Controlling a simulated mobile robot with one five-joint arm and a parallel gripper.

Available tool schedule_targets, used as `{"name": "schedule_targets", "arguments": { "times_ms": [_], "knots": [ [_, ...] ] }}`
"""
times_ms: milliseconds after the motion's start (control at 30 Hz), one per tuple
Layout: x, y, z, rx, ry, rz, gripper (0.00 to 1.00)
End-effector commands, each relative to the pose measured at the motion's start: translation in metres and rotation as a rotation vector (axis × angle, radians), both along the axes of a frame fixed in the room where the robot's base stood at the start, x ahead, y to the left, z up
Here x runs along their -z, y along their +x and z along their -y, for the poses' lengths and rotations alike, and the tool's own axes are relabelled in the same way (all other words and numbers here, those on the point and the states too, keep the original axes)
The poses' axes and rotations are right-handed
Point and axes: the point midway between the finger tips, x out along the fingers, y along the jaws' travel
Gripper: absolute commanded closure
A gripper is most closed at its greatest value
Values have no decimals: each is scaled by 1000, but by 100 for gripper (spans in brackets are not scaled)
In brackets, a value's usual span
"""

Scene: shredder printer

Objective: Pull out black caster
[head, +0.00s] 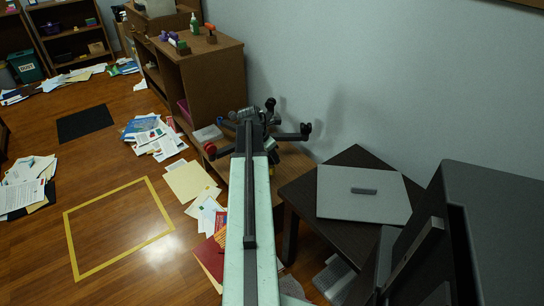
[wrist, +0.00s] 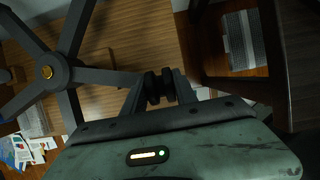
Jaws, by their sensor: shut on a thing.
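A black star-shaped chair base shows in the wrist view at left, with a yellow-centred hub (wrist: 47,73) and several legs. One leg runs toward my gripper (wrist: 160,88). The jaws are shut on a black caster (wrist: 154,86), seen as two dark wheels between the fingers. Whether its stem sits in the leg is hidden. In the head view the base (head: 285,137) is beyond the end of my arm, by the wooden cabinet, with a dark caster (head: 305,129) on its right leg and a red one (head: 211,150) at left. My arm hides the jaws there.
A dark side table (head: 355,156) with a grey lidded thing (head: 363,193) stands at right. A dark grey machine (head: 500,220) fills the lower right. A wooden cabinet (head: 215,75) stands against the wall. Papers (head: 155,135) lie about; the yellow-taped square (head: 75,245) is clear.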

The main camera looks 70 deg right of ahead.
Motion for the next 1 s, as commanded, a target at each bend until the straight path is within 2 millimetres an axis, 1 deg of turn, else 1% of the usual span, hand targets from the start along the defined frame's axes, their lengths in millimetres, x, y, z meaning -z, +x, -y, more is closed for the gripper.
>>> {"name": "schedule_targets", "arguments": {
  "times_ms": [167,667,933,967,1000],
  "knots": [
    [-7,0,0,0,0,0,100],
    [-42,0,0,0,0,0,100],
    [-42,0,0,0,0,0,100],
    [-42,0,0,0,0,0,74],
    [-41,0,0,0,0,0,85]
  ]
}}
